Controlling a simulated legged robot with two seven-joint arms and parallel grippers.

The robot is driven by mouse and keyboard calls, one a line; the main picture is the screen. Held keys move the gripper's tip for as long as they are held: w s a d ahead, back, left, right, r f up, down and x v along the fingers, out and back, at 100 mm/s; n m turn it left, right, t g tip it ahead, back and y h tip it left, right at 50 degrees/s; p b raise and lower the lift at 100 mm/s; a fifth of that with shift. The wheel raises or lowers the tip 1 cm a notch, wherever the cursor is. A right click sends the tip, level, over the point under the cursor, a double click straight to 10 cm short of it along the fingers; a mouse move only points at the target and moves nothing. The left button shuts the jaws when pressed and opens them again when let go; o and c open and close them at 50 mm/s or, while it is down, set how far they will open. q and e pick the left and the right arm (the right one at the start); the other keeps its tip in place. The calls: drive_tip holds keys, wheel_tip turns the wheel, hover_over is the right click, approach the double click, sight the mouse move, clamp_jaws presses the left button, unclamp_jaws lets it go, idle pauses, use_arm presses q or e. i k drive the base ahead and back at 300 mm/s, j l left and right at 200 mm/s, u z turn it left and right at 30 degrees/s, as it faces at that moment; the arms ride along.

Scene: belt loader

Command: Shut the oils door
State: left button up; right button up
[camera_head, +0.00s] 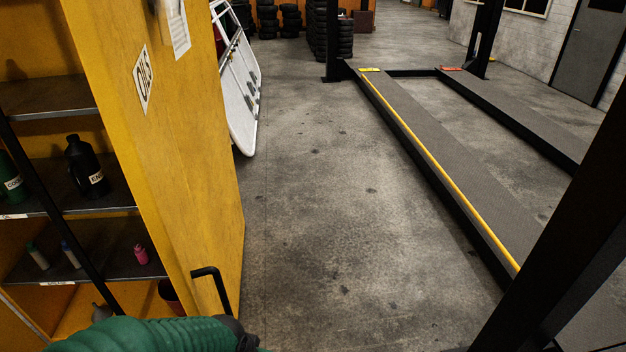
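The oils door (185,150) is a tall yellow panel with a white "OILS" label (143,80). It stands open, swung out from the shelves on the left. My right gripper is not in view.
Cabinet shelves (70,190) at left hold a black bottle (85,165), a green bottle (10,180) and small containers. A white car door panel (240,95) leans behind the oils door. A car lift (450,165) stands to the right. Concrete floor between is clear.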

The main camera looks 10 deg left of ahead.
sight(112, 39)
drive_tip(key=i+u, duration=0.15)
drive_tip(key=u, duration=0.25)
drive_tip(key=i+l+u, duration=0.15)
drive_tip(key=u, duration=0.3)
drive_tip(key=i+l+u, duration=0.1)
drive_tip(key=u, duration=0.3)
drive_tip(key=i+l+u, duration=0.1)
drive_tip(key=l+u, duration=0.15)
drive_tip(key=u, duration=0.15)
drive_tip(key=k+z, duration=0.15)
drive_tip(key=k, duration=0.2)
drive_tip(key=k+l+z, duration=0.2)
drive_tip(key=k, duration=0.15)
drive_tip(key=i, duration=0.5)
